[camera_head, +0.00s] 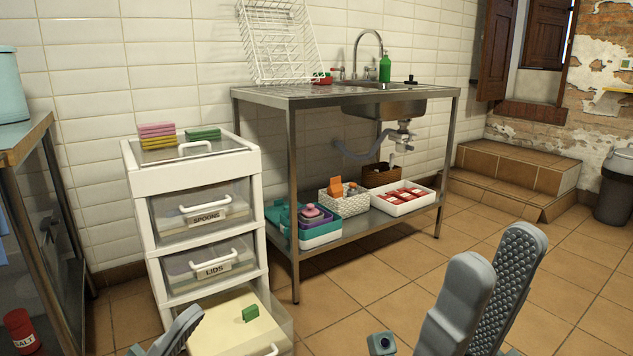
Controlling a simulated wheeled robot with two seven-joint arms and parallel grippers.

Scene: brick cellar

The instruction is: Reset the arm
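My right gripper (494,252) is at the lower right, raised in front of the tiled floor. Its two grey fingers stand apart, with the ribbed inner face of one showing, and nothing is between them. My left gripper (166,332) shows only in part at the bottom left, close to the open bottom drawer (215,335) of the white drawer unit (195,175). Its fingertips look apart, and I see nothing held; the rest is cut off by the frame. A small green block (250,313) lies in that drawer. Whether the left gripper touches the drawer I cannot tell.
Drawers labelled SPOONS (206,216) and LIDS (215,267) are shut. Sponges (158,135) lie on top. A metal sink table (300,95) holds a dish rack (275,45) and a lower shelf of containers. Another table (22,138) is at the left.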

